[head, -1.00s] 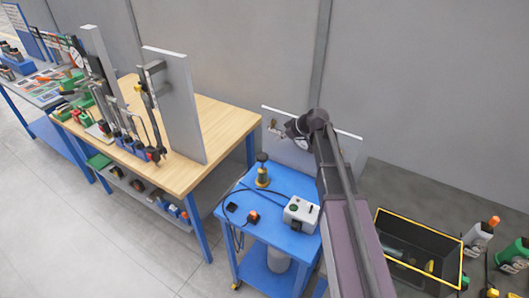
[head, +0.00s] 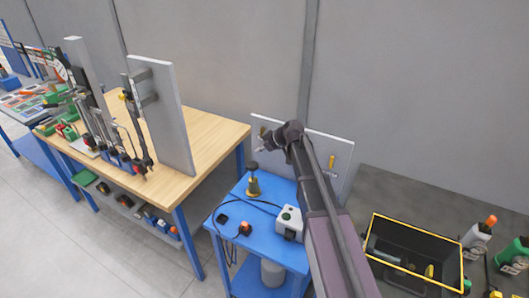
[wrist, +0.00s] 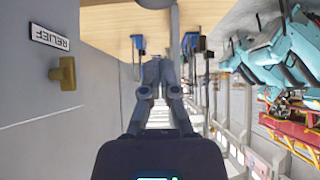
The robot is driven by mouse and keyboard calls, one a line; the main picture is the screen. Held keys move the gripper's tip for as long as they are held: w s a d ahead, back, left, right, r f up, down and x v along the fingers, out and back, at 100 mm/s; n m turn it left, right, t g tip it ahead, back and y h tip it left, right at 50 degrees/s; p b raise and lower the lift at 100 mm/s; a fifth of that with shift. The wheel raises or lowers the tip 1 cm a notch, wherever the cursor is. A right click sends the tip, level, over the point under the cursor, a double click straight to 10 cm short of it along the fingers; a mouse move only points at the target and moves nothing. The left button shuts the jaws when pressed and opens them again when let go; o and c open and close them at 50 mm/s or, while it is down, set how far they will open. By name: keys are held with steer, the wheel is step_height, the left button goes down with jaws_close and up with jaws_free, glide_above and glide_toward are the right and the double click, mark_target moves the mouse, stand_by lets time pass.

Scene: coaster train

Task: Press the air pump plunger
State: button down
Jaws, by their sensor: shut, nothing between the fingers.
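The air pump (head: 253,188) stands upright on the blue cart (head: 231,234) in the head view. My gripper (head: 261,149) is small in the head view, just above and slightly right of the knob in the picture. Whether it touches the knob cannot be told. In the wrist view my gripper (wrist: 158,62) is shut and empty, with its fingers together. The pump cannot be made out in the wrist view.
A grey and white box (head: 289,222) and black cables lie on the cart. A pale panel (head: 345,160) stands behind it. The wrist view shows a yellow valve handle (wrist: 64,74) under a RELIEF label (wrist: 49,37). A wooden workbench (head: 210,130) is left; a black bin (head: 412,268) is right.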

mark_target(252, 164)
steer(key=b+x, duration=0.2)
steer(key=x, duration=0.2)
steer(key=shift+f, duration=0.1)
steer(key=shift+d+f+b, duration=0.1)
steer(key=shift+f+b, duration=1.65)
steer(key=shift+b, duration=0.2)
steer(key=shift+f, duration=0.1)
step_height(252, 164, down, 5)
steer(key=b, duration=0.5)
steer(key=shift+s+f+b, duration=0.15)
steer(key=shift+f+b, duration=0.1)
steer(key=shift+b, duration=0.1)
steer(key=shift+r, duration=0.2)
step_height(252, 164, up, 4)
steer(key=p, duration=0.4)
steer(key=shift+r+p, duration=0.2)
steer(key=shift+p, duration=0.2)
steer(key=p+v, duration=0.6)
steer(key=v, duration=0.3)
steer(key=shift+d, duration=0.3)
steer(key=shift+s+r, duration=0.1)
